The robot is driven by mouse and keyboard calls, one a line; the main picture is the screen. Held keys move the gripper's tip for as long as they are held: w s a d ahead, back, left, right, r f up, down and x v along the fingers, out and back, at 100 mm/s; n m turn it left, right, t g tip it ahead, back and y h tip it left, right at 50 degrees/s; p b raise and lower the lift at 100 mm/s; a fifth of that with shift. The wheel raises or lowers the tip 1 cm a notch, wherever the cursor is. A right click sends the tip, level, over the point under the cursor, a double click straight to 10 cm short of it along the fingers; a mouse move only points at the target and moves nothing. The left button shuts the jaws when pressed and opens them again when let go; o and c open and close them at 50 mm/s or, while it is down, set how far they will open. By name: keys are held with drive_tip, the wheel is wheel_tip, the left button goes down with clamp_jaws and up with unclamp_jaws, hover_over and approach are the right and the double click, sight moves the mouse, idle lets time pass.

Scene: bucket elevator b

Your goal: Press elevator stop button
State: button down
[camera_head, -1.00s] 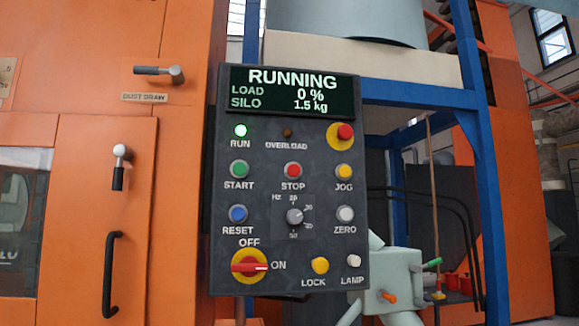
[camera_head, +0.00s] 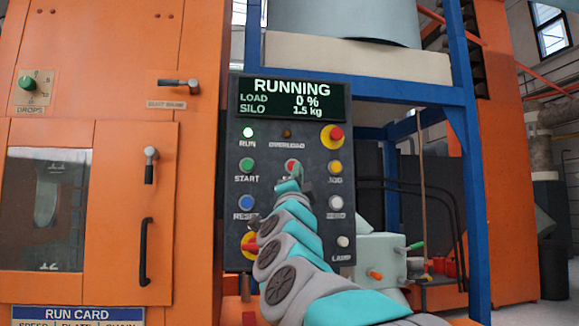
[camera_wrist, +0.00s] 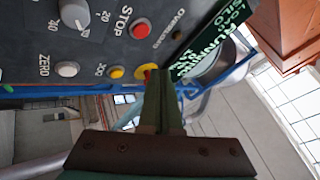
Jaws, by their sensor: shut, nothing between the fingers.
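The red STOP button (camera_head: 292,164) is in the middle row of the dark control panel (camera_head: 237,225); my arm partly covers it and its label. In the wrist view the red STOP button (camera_wrist: 141,29) shows whole, with its label beside it. My gripper (camera_head: 296,180) is in front of the panel, just below the button in the head view. In the wrist view my shut, empty gripper (camera_wrist: 162,78) appears apart from the button and overlaps the red-and-yellow mushroom button (camera_wrist: 148,71). I cannot tell its distance from the panel. The display (camera_head: 292,99) reads RUNNING.
Green START (camera_head: 247,165) and yellow JOG (camera_head: 335,167) flank STOP. My arm hides the dial and part of the OFF/ON switch (camera_head: 249,245). An orange cabinet (camera_head: 100,70) stands left; a blue frame (camera_head: 470,150) stands right.

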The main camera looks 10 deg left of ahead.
drive_tip(key=m+h, duration=0.1)
drive_tip(key=r+m+h, duration=0.2)
drive_tip(key=shift+s+d+r+t, duration=0.1)
drive_tip(key=shift+s+d+t, duration=0.2)
drive_tip(key=shift+s+d, duration=0.1)
drive_tip(key=w+a+p, duration=0.2)
drive_tip(key=w+p, duration=0.1)
drive_tip(key=w, duration=0.5)
drive_tip(key=shift+w+a+p, duration=0.2)
drive_tip(key=shift+w+p, duration=0.05)
drive_tip(key=shift+p, duration=0.1)
drive_tip(key=shift+w, duration=0.1)
idle(1.7)
drive_tip(key=shift+w+a, duration=0.15)
drive_tip(key=shift+w, duration=0.15)
drive_tip(key=shift+w+a+p, duration=0.1)
drive_tip(key=shift+w+p, duration=0.25)
drive_tip(key=shift+p, duration=0.1)
idle(0.9)
